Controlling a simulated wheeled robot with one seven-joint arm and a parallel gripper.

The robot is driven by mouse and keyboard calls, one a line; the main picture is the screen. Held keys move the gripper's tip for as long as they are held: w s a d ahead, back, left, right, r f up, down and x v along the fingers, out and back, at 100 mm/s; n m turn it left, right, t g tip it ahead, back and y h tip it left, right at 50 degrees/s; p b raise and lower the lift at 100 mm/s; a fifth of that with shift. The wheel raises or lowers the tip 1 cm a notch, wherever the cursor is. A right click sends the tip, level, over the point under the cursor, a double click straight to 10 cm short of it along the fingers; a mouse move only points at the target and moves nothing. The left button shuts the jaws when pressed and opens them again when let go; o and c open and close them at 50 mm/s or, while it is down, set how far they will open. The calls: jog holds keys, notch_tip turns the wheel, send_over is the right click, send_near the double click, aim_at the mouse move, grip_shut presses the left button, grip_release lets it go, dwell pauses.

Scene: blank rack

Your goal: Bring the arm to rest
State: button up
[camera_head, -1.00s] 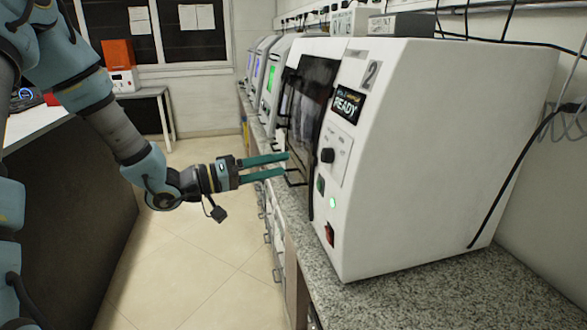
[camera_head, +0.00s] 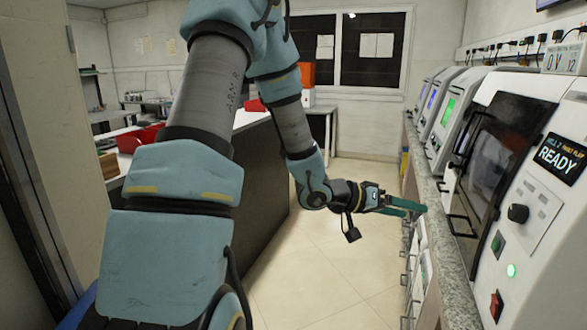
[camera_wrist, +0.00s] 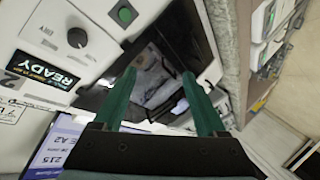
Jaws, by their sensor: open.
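My gripper (camera_head: 408,207) is at the end of my outstretched arm, with green fingers pointing right toward the machine row. In the wrist view its two fingers (camera_wrist: 160,98) are apart with nothing between them. Beyond them is the dark door (camera_wrist: 165,70) of the white machine with the READY display. In the head view that machine (camera_head: 535,205) stands at the right, its dark door (camera_head: 497,150) looking shut. The fingertips are near the counter's front edge; I cannot tell the exact gap.
The granite counter (camera_head: 440,225) runs along the right, with more machines (camera_head: 450,110) farther back and drawers below. A dark-sided bench (camera_head: 262,190) with red items stands at the left. The tiled floor (camera_head: 320,265) between is clear.

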jog(key=w+a+f+n+t+y, duration=0.1)
jog(key=w+a+t+y, duration=0.15)
jog(key=a, duration=0.45)
jog(key=w+a+f+n+t+y, duration=0.1)
jog(key=w+a+n+y, duration=0.1)
jog(key=a+y, duration=0.35)
jog(key=w+a+f+n+t+y, duration=0.1)
jog(key=w+a+y, duration=0.1)
jog(key=a, duration=0.6)
jog(key=s+a+n+g+y, duration=0.3)
jog(key=s+a+g+y, duration=0.1)
jog(key=s+a, duration=0.9)
jog(key=shift+s+a+r+n+g, duration=0.25)
jog(key=shift+r+n+g, duration=0.1)
jog(key=shift+r, duration=0.1)
